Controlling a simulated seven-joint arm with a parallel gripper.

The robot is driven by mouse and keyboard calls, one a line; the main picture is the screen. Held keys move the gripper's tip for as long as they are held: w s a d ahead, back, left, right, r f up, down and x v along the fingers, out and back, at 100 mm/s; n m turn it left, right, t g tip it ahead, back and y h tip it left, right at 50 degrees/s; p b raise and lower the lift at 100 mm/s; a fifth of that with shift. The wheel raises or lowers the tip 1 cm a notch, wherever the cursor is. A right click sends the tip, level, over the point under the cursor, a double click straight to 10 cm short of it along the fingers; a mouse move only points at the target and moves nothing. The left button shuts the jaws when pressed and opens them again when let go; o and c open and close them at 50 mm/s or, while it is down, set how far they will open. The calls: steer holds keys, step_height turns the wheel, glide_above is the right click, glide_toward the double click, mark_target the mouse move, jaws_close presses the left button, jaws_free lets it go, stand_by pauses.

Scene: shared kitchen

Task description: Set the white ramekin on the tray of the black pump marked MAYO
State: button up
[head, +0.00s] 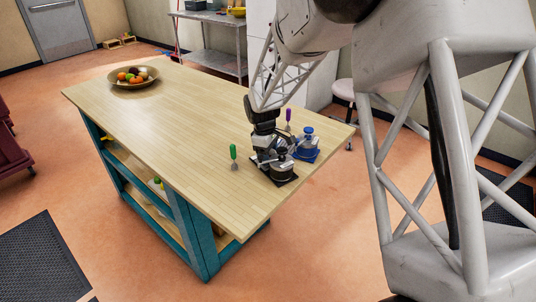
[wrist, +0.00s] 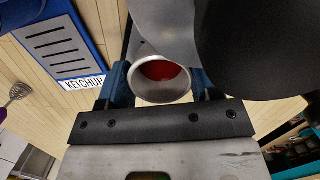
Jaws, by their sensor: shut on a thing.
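The white ramekin (wrist: 160,83) shows in the wrist view between the two blue fingers of my gripper (wrist: 161,88), which is shut on it. Its inside shows red. A large black rounded body (wrist: 255,55), seemingly the black pump, fills the upper right of the wrist view, close beside the ramekin. In the head view the black pump (head: 284,170) stands on its dark tray (head: 287,181) near the table's right end, with my gripper (head: 264,158) just left of it. The MAYO mark cannot be read, and I cannot make out the ramekin in the head view.
The blue pump (head: 307,146) stands behind the black one. Its blue slatted tray (wrist: 56,45) reads KETCHUP in the wrist view. A green-handled utensil (head: 234,157) and a purple-handled one (head: 288,118) stand nearby. A fruit bowl (head: 133,78) is at the far left; the table's middle is clear.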

steer(key=shift+f, duration=0.1)
steer(key=o, duration=0.9)
steer(key=r, duration=0.4)
steer(key=a+r, duration=0.1)
steer(key=r, duration=0.7)
steer(key=shift+w+a, duration=0.15)
steer(key=shift+w, duration=0.2)
steer(key=shift+r, duration=0.1)
